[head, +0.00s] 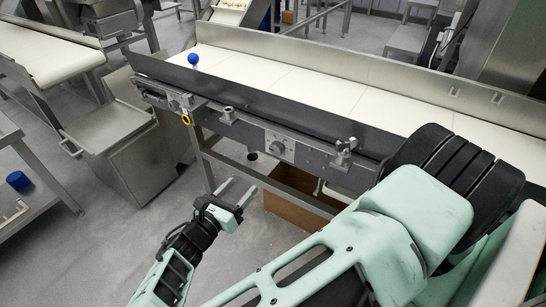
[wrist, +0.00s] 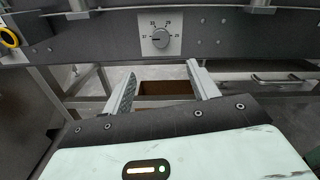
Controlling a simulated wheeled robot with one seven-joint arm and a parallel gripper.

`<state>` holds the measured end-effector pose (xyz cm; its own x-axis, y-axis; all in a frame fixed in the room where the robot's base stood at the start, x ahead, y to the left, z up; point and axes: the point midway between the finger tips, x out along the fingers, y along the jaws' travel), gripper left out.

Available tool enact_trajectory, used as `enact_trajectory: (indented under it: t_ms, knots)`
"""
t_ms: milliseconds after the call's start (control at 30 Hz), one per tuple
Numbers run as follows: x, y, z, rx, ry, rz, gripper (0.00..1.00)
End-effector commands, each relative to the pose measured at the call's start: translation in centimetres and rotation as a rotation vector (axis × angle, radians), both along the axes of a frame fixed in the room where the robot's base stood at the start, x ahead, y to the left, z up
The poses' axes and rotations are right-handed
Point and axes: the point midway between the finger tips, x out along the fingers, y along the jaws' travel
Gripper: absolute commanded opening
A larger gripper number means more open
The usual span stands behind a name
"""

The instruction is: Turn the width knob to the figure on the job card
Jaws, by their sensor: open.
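The width knob (head: 277,149) is a round grey knob on a pale square plate on the conveyor's front rail. I cannot make out a job card in either view.
The conveyor (head: 300,85) has a pale belt behind the rail. The space between my gripper and the knob looks clear.

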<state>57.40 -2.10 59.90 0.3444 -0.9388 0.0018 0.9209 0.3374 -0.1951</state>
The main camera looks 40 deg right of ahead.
Motion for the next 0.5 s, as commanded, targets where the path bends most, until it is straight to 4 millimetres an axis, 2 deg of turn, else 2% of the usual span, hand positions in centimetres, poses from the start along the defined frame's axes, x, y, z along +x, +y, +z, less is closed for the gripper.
enact_trajectory:
  t_ms: [167,500]
  knots:
    - [0.8,-2.5,0.1,-0.004,0.000,-0.003,0.59]
    - [3.2,-9.2,0.0,-0.002,-0.001,-0.006,0.59]
